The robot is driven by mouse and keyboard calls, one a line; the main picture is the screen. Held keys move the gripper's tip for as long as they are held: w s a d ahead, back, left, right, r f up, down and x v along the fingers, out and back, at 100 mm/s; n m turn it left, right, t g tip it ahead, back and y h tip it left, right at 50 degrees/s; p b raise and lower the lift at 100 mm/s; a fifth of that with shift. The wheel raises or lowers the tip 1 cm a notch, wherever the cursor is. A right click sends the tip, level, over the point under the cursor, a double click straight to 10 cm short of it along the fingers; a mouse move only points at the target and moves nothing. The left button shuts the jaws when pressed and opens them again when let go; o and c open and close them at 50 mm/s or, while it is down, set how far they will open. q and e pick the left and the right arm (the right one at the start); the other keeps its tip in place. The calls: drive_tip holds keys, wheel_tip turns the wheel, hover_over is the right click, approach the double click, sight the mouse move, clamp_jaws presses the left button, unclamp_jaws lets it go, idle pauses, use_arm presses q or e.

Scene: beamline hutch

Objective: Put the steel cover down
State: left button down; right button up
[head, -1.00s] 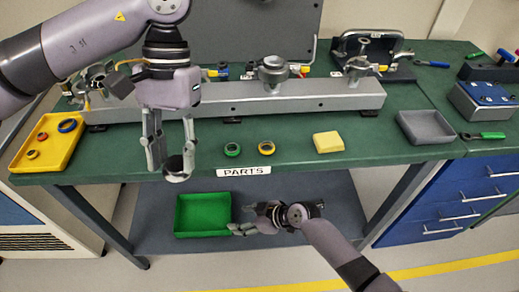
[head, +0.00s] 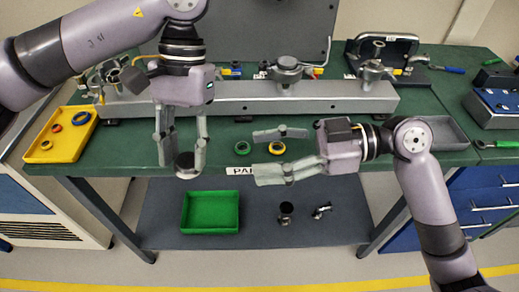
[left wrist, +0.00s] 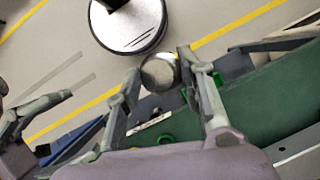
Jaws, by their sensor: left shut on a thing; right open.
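My left gripper (head: 185,158) points down at the front edge of the green bench and is shut on the steel cover (head: 186,167), a small round dark-grey piece. The cover also shows as a round metal disc between the fingertips in the left wrist view (left wrist: 160,72). It is held in the air, with nothing seen touching it from below. My right gripper (head: 258,154) is open and empty, its fingers pointing left above the bench's front edge. It hides part of the PARTS label (head: 240,174).
A green ring (head: 243,148) and a yellow ring (head: 277,147) lie on the bench (head: 120,155). A yellow tray (head: 92,128) with rings is at left, a grey tray (head: 452,140) at right. Below, the shelf (head: 165,222) holds a green tray (head: 210,198), a metal cup (head: 286,212) and a small metal part (head: 321,211).

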sight(188, 163)
drive_tip(key=a, duration=0.4)
drive_tip(key=a+f, duration=0.1)
drive_tip(key=a, duration=0.6)
drive_tip(key=shift+w+a+f, duration=0.2)
drive_tip(key=shift+a+f, duration=0.15)
drive_tip(key=shift+c, duration=0.2)
drive_tip(key=c, duration=0.9)
use_arm(q)
drive_tip(key=c, duration=1)
unclamp_jaws()
use_arm(e)
drive_tip(key=shift+c, duration=0.4)
